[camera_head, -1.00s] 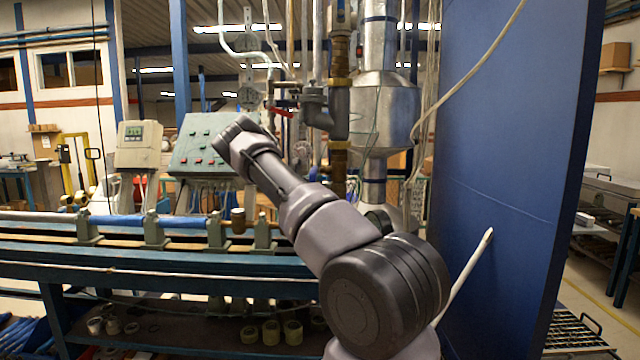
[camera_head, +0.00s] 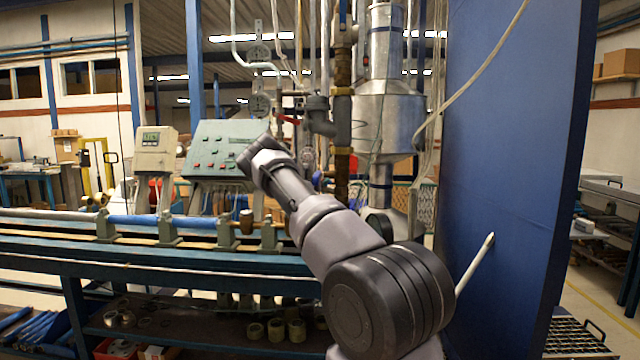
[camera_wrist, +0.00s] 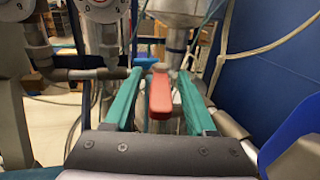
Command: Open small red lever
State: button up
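The small red lever (camera_head: 289,119) sits on the pipework left of the brown vertical pipe in the head view. In the wrist view the red lever (camera_wrist: 160,95) points toward the camera, between the two teal fingers of my gripper (camera_wrist: 161,92). The fingers are open, one on each side of the lever, with a visible gap on both sides. I cannot tell how deep the lever reaches between them. In the head view the end of my arm is left of and below the lever, and the fingers are not discernible.
Two round gauges (camera_wrist: 103,8) and a horizontal pipe (camera_wrist: 85,74) are close on the left in the wrist view. A blue panel (camera_head: 510,150) stands on the right. A green control box (camera_head: 218,150) and the test bench (camera_head: 150,262) are on the left.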

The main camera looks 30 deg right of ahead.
jog(key=v, duration=1)
jog(key=shift+s+a, duration=0.2)
jog(key=shift+s, duration=0.1)
